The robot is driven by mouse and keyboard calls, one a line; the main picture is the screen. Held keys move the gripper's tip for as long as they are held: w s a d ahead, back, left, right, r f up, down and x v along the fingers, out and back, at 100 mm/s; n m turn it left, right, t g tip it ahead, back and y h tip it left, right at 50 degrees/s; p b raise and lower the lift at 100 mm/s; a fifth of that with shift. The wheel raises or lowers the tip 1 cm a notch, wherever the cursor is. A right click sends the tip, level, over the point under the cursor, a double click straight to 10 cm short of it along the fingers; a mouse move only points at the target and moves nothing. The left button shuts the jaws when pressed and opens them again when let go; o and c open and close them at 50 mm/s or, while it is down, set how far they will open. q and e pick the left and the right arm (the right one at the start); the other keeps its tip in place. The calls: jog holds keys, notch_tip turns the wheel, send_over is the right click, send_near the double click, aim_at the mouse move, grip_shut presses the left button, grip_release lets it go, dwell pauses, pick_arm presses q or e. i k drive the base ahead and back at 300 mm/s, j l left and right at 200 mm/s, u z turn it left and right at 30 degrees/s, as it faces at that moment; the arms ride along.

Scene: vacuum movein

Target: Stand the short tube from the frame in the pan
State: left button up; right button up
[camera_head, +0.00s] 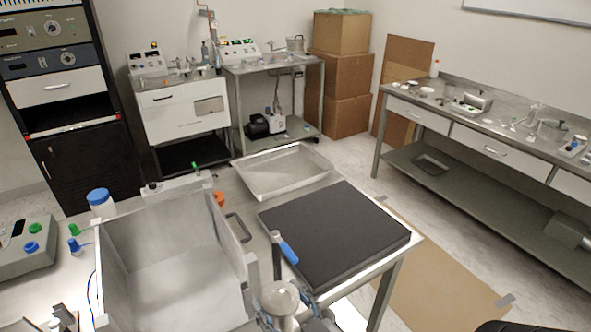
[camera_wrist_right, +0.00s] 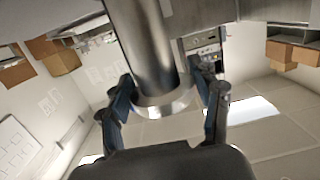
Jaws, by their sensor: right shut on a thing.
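My right gripper (camera_head: 286,300) is at the bottom centre of the head view, shut on a short steel tube (camera_head: 280,293). The right wrist view shows the tube (camera_wrist_right: 145,45) as a smooth grey cylinder between the two blue-padded fingers of the gripper (camera_wrist_right: 165,97). In the head view the tube's rounded end shows near the front of the table, right of the open metal box. The pan (camera_head: 284,172), a shallow pale metal tray, lies empty at the table's back, beyond the gripper. I cannot clearly pick out the frame.
A large open metal box (camera_head: 170,265) stands at the left with a handle on its side. A black pad (camera_head: 340,232) lies at the right. A bright blue piece (camera_head: 288,252) shows over its left edge. A blue-capped bottle (camera_head: 99,200) stands behind the box.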

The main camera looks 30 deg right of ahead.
aim_at(297, 168)
jog(key=i+l+u, duration=0.15)
jog(key=l, duration=0.6)
jog(key=l+u, duration=0.15)
jog(key=l, duration=0.6)
jog(key=i+l, duration=0.3)
jog(key=i+u, duration=0.05)
